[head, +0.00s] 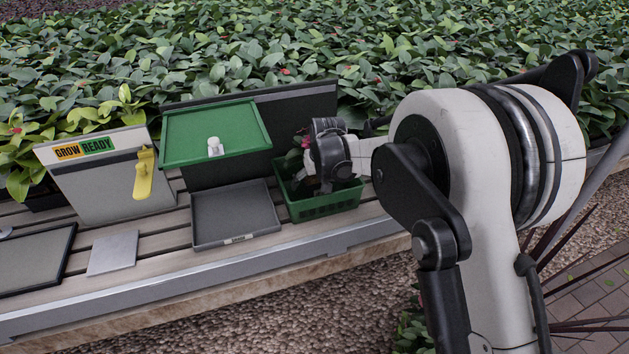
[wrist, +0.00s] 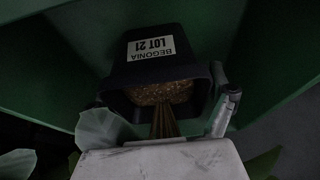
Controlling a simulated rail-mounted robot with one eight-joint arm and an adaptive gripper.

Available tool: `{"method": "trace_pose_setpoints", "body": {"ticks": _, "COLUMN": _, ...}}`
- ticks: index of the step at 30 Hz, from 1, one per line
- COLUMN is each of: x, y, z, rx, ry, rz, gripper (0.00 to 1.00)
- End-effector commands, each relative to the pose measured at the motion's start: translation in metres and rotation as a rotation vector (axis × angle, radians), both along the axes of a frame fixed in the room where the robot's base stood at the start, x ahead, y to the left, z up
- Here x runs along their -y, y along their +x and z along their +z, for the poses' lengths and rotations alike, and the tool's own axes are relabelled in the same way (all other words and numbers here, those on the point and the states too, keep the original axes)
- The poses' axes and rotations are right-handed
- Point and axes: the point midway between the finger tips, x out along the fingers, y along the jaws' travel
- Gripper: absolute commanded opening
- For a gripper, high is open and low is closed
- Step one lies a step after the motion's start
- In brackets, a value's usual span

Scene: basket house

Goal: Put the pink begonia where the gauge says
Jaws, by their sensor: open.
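The gauge is a grey board (head: 105,178) with a yellow GROW field (head: 67,152) and a green READY field (head: 99,145). Its yellow pointer or lever (head: 143,176) hangs at the right side, below the READY end. My gripper (head: 328,172) is over the green basket (head: 318,207), open. A bit of pink and leaves shows beside it, mostly hidden. In the wrist view a black pot (wrist: 150,50) labelled BEGONIA LOT 21 shows soil and stems, against green walls. A finger (wrist: 227,108) is at the pot's right; contact cannot be told.
A dark bin with a green lid (head: 215,125) and white knob stands behind a grey tray (head: 235,215) with a small label. A pale square plate (head: 113,252) and a dark-framed panel (head: 30,258) lie at left. Dense plants line the back of the slatted bench.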

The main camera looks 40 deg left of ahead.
Motion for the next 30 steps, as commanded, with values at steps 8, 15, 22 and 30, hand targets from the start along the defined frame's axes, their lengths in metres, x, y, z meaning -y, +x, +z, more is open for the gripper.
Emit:
{"method": "trace_pose_setpoints", "body": {"ticks": 8, "x": 0.012, "y": -0.008, "z": 0.038, "rx": 0.000, "ry": 0.000, "rz": 0.000, "gripper": 0.89}}
{"method": "trace_pose_setpoints", "body": {"ticks": 15, "x": 0.027, "y": -0.017, "z": 0.081, "rx": 0.000, "ry": 0.000, "rz": 0.000, "gripper": 0.89}}
{"method": "trace_pose_setpoints", "body": {"ticks": 22, "x": 0.036, "y": -0.023, "z": 0.106, "rx": 0.000, "ry": 0.000, "rz": 0.000, "gripper": 0.89}}
{"method": "trace_pose_setpoints", "body": {"ticks": 30, "x": 0.039, "y": -0.025, "z": 0.113, "rx": 0.000, "ry": 0.000, "rz": 0.000, "gripper": 0.89}}
